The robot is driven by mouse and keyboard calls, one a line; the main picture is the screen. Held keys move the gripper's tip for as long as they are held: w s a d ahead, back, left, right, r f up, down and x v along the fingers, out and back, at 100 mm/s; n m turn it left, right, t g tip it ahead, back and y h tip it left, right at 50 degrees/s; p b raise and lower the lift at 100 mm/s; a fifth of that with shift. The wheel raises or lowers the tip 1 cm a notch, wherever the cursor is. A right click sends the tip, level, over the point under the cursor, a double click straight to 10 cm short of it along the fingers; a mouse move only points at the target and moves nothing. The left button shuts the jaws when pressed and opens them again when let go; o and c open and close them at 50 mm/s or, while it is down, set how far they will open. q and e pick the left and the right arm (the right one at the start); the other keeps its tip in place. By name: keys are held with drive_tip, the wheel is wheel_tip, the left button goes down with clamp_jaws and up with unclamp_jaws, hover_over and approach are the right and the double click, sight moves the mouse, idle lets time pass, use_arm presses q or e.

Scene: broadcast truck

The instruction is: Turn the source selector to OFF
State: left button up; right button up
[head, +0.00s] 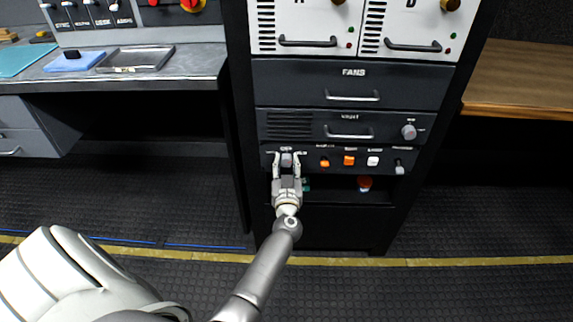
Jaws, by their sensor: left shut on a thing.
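The source selector (287,160) is a small grey knob at the left end of a dark control panel (308,163) low in the black rack. My left gripper (287,164) reaches up to it from below, with its two fingers on either side of the knob and shut on it. The knob is partly covered by the fingers, and its labels are too small to read, so its setting cannot be told. My right gripper is not in view.
Orange and white switches (349,160) and another grey knob (399,168) sit to the right on the same panel. Below is an open shelf with a red object (364,183). A desk (130,72) stands left, a wooden surface (525,85) right.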

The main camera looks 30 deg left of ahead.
use_arm(q)
drive_tip(key=n+p, duration=0.2)
drive_tip(key=n, duration=0.3)
drive_tip(key=shift+n, duration=0.3)
drive_tip(key=shift+n+p, duration=0.4)
drive_tip(key=shift+n, duration=2.2)
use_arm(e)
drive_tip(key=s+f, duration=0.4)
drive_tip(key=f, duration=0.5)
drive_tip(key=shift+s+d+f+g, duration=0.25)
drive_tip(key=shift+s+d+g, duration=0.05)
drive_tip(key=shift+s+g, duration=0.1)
use_arm(q)
drive_tip(key=o, duration=1)
drive_tip(key=shift+o, duration=0.2)
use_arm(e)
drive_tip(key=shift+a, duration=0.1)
